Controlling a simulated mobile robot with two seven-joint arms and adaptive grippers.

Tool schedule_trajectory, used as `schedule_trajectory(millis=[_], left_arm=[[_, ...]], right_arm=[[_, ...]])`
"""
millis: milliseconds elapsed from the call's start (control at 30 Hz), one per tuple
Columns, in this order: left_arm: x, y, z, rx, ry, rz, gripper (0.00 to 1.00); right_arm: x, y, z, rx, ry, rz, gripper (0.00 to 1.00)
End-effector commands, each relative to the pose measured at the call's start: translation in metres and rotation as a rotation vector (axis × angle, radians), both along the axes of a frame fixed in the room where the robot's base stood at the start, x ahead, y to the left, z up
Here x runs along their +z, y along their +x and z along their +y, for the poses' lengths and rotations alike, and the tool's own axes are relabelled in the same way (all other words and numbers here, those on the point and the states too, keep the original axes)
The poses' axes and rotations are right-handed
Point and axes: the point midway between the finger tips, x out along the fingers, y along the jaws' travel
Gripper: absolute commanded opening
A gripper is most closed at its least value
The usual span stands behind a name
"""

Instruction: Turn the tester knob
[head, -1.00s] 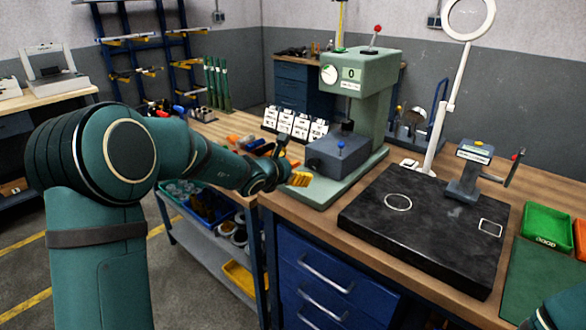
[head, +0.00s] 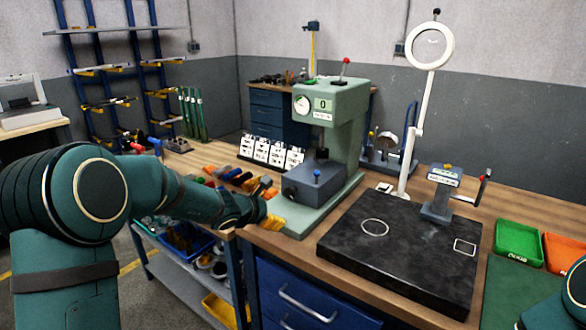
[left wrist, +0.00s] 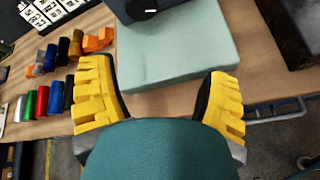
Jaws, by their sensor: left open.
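The green tester (head: 345,103) stands on the wooden bench, with a round dial, a small display reading 0 and a red-tipped lever on top. A grey block with a small blue knob (head: 317,173) sits on its pale green base (head: 342,196); the base also shows in the left wrist view (left wrist: 180,45). I cannot tell which part is the tester knob. My left gripper (head: 272,208) is open and empty at the base's left front edge. Its yellow fingers show spread apart in the left wrist view (left wrist: 160,75). My right gripper is out of view.
Coloured cylinders (left wrist: 42,100) lie left of the gripper. A green bin (head: 518,240) and an orange bin are at far right.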

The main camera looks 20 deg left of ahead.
Motion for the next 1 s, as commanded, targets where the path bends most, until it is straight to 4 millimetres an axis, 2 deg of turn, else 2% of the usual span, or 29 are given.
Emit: schedule_trajectory(millis=[33,200,467,633,800,1000], left_arm=[[-0.004,-0.004,0.003,-0.044,0.079,0.026,0.77],[-0.024,-0.018,0.018,-0.197,0.377,0.093,0.77],[-0.035,-0.026,0.052,-0.418,0.842,0.122,0.77],[-0.029,-0.022,0.072,-0.557,1.144,0.086,0.77],[-0.015,-0.013,0.083,-0.692,1.434,-0.001,0.77],[0.006,0.0,0.078,-0.853,1.75,-0.177,0.77]], right_arm=[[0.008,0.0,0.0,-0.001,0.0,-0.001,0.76],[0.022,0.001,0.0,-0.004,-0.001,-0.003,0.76],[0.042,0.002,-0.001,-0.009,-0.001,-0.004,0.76],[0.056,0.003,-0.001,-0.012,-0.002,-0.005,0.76],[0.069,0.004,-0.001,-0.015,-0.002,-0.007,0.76],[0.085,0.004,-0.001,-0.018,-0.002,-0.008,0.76]])
